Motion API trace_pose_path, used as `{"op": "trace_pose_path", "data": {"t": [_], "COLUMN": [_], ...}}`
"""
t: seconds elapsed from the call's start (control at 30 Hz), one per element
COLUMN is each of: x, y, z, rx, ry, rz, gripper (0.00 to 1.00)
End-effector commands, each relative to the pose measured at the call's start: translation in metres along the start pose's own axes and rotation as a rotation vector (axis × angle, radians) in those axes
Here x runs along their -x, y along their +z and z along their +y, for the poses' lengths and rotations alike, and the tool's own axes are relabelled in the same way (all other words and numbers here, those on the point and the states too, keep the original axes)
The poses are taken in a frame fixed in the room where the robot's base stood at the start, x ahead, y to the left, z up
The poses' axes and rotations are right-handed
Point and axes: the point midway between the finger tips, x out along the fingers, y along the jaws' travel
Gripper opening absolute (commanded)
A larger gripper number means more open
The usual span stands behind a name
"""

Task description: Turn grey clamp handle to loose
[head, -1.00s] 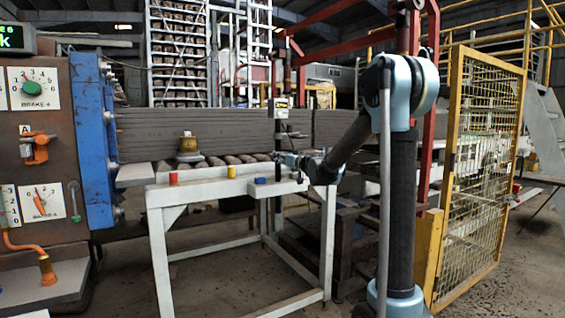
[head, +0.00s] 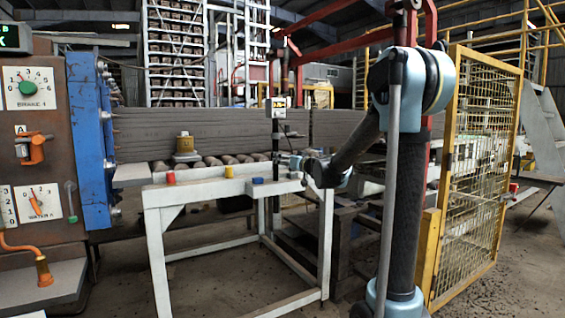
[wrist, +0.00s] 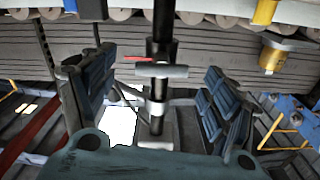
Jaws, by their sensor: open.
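No clear contact shows. A pale piece sits lower on the post, between the fingers. In the head view my gripper and the post's small size make the handle hard to pick out.
The white table (head: 235,187) carries red, yellow and blue caps. A brass-topped object (head: 185,146) stands by the rollers (head: 215,161). A brown control panel (head: 35,125) is at left and a yellow mesh guard (head: 474,170) at right. Open floor lies in front.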

Motion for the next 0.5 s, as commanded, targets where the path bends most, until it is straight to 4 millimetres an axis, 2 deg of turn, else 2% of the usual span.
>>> {"op": "trace_pose_path", "data": {"t": [0.2, 0.5], "x": [0.036, 0.067], "y": [0.000, 0.001], "z": [0.001, 0.001], "rx": [0.000, -0.001], "ry": [0.002, 0.001], "rz": [0.000, 0.000], "gripper": [0.80, 0.80]}}
